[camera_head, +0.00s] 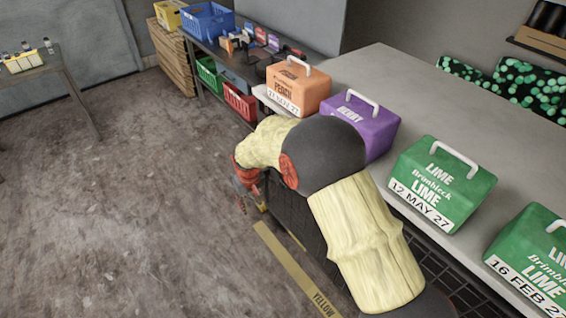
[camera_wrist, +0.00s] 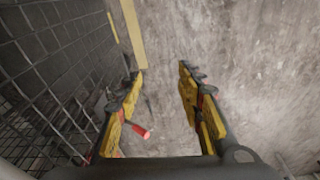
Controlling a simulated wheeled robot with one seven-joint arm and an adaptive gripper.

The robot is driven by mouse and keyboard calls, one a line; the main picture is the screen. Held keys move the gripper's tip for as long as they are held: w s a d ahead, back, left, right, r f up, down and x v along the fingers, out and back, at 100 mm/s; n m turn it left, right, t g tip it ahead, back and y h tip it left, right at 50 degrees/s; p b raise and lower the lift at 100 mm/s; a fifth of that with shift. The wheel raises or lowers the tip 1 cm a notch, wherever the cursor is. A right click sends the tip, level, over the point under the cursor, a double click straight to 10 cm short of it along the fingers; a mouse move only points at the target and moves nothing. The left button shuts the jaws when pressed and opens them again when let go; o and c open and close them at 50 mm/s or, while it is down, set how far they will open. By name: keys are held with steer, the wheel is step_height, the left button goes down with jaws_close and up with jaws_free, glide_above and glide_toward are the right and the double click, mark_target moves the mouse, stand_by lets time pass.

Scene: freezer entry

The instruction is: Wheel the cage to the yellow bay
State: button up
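A dark wire-mesh cage (camera_head: 437,272) stands low along the front of the grey counter, partly hidden behind my arm. In the wrist view its mesh side (camera_wrist: 45,70) fills the left. A yellow floor strip (camera_head: 290,262) lettered YELLOW lies beside it, with its lower end cut off by the frame. A yellowish strip also shows in the wrist view (camera_wrist: 133,35). My gripper (camera_head: 247,192) hangs low by the counter's far end, near the mesh. In the wrist view its fingers (camera_wrist: 163,76) are apart, with bare floor between their tips. The cage's handle and wheels cannot be made out.
The counter (camera_head: 405,85) holds orange (camera_head: 298,87), purple (camera_head: 368,122) and green tubs (camera_head: 442,183). A shelf with blue (camera_head: 208,22), green and red crates stands behind. A table (camera_head: 40,68) is at the far left. The floor at left is clear.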

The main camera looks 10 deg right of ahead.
steer(key=w+a+f+m+t+y+b, duration=0.25)
steer(key=a+f+m+t, duration=0.2)
steer(key=f, duration=0.45)
steer(key=w+d+m+t+h+b, duration=0.2)
steer(key=w+d+m+t, duration=0.15)
steer(key=m, duration=0.35)
steer(key=w+d+r+m+t+h, duration=0.1)
steer(key=d+r+m+t+h, duration=0.7)
steer(key=d+r+m, duration=0.65)
steer(key=shift+w+d+r+n+t+y+b, duration=0.15)
steer(key=shift+w+r+n+y+b, duration=0.25)
steer(key=shift+w, duration=0.7)
steer(key=shift+w+a+r+n+t+y+b, duration=0.15)
steer(key=shift+w+r+n+t+b, duration=0.3)
steer(key=shift+w, duration=0.7)
steer(key=shift+w+d+r+n+y+b, duration=0.1)
steer(key=shift+w+r+n+y+b, duration=0.15)
steer(key=shift+w+r, duration=0.6)
steer(key=shift+w+f, duration=0.25)
steer(key=shift+f, duration=0.05)
steer(key=c, duration=0.3)
jaws_close()
